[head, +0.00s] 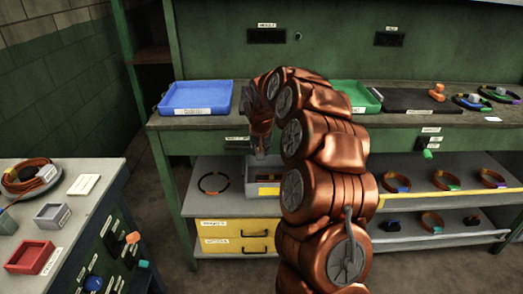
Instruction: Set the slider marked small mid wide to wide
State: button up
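My gripper (260,150) hangs down in front of the back bench, at the end of my copper arm, above a grey bin on the shelf. Its fingers are small and partly dark here, so I cannot tell whether they are open or shut. A small dark control with a green knob (427,154) sits under the front edge of the back bench, right of my arm. A white label (430,130) is above it, too small to read. I cannot tell whether this is the slider marked small mid wide, or its setting. My gripper is well left of it, not touching.
The back bench (210,121) carries a blue tray (197,97), a green tray (355,95) and a black mat (405,101). The left bench (95,190) has an orange knob (133,237) and a cyan knob (143,264) on its side. My arm blocks the middle.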

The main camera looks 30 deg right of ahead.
jog(key=o, duration=0.5)
jog(key=shift+s+d, duration=0.15)
jog(key=shift+d, duration=0.1)
jog(key=shift+c, duration=0.2)
jog(key=shift+a, duration=0.1)
jog(key=v, duration=1.2)
jog(key=shift+a, duration=0.1)
